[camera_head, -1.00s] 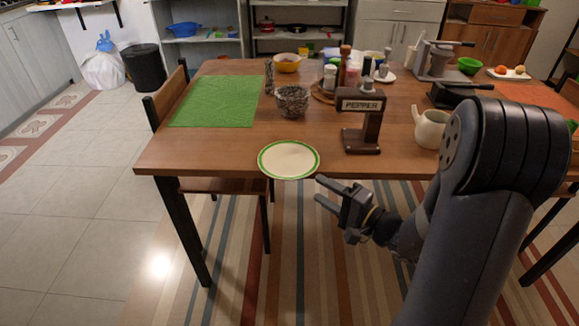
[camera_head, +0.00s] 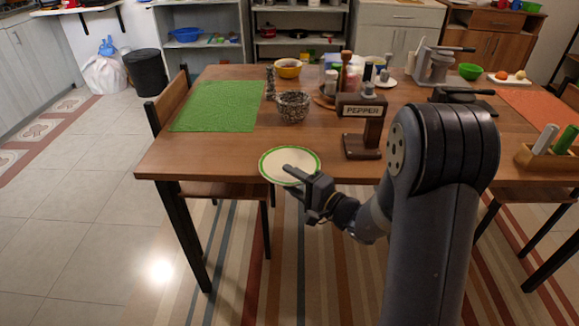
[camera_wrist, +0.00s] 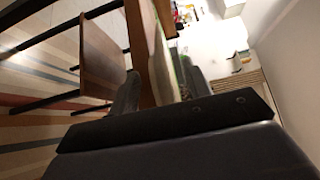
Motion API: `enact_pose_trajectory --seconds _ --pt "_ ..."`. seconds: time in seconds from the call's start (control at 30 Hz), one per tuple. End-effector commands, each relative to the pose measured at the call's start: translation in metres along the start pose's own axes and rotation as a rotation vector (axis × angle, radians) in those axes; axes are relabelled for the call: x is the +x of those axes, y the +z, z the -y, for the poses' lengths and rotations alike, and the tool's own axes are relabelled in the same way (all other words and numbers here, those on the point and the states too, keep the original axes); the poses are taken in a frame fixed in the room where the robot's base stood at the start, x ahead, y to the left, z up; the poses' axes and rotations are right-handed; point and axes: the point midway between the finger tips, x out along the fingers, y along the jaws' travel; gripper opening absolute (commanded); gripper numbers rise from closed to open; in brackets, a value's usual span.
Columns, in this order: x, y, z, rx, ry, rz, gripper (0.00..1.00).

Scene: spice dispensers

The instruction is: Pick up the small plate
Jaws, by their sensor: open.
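The small plate (camera_head: 275,160) is cream with a green rim. It lies at the near edge of the wooden table, with its front part overhanging. My gripper (camera_head: 290,180) is open at the plate's front rim. One finger shows above the plate and the other is lower, partly hidden by the rim. In the wrist view the plate (camera_wrist: 161,62) appears nearly edge-on, between the two dark fingers of my gripper (camera_wrist: 158,90). I cannot tell whether either finger touches the plate.
The pepper dispenser (camera_head: 362,125) stands right of the plate. A speckled bowl (camera_head: 293,106) is behind it, and a green placemat (camera_head: 218,106) lies to the left. A chair (camera_head: 167,100) stands at the table's left side. The wooden tabletop (camera_head: 215,150) left of the plate is clear.

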Motion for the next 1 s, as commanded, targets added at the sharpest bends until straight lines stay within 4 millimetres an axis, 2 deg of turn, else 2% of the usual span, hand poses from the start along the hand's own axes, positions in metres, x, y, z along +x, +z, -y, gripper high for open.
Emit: enact_pose_trajectory --seconds 0.1,0.67,1.0 --pt "-0.0003 -0.0001 0.0000 0.000 0.000 0.000 0.46" --pt "-0.0006 0.0000 -0.0001 0.000 0.000 0.000 0.01" --pt "-0.0005 -0.0001 0.0003 0.000 0.000 0.000 0.00"
